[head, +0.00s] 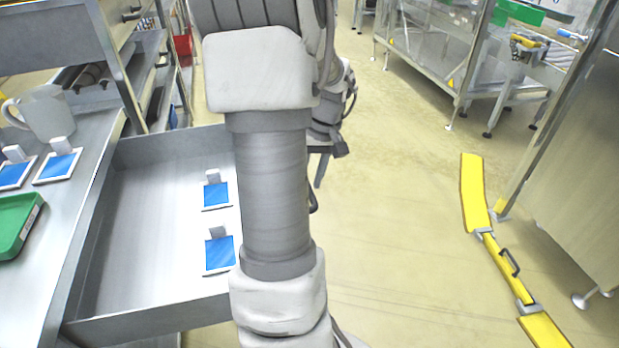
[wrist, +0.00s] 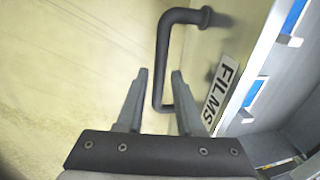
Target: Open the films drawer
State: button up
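The films drawer (head: 150,245) is pulled well out from the steel bench in the head view, its inside exposed. In the wrist view its front carries a "FILMS" label (wrist: 221,92) and a dark bar handle (wrist: 163,50). My gripper (wrist: 160,75) has its two fingers apart, with part of the handle between the fingertips. A gap shows on each side of the bar. In the head view my arm covers the drawer's right side and front, and only part of my gripper (head: 319,172) shows beyond it.
Two blue-and-white film items (head: 216,195) (head: 220,255) lie in the drawer. A mug (head: 45,112), similar blue items (head: 57,166) and a green tray (head: 15,225) are on the bench. Yellow barriers (head: 473,190) stand right; the floor between is clear.

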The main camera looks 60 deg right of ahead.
jog(key=shift+o, duration=0.6)
notch_tip(320, 180, up, 17)
jog(key=s+d+p, duration=0.2)
jog(key=p, duration=0.3)
jog(key=shift+s+d, duration=0.2)
jog(key=shift+s, duration=0.05)
jog(key=shift+s, duration=0.1)
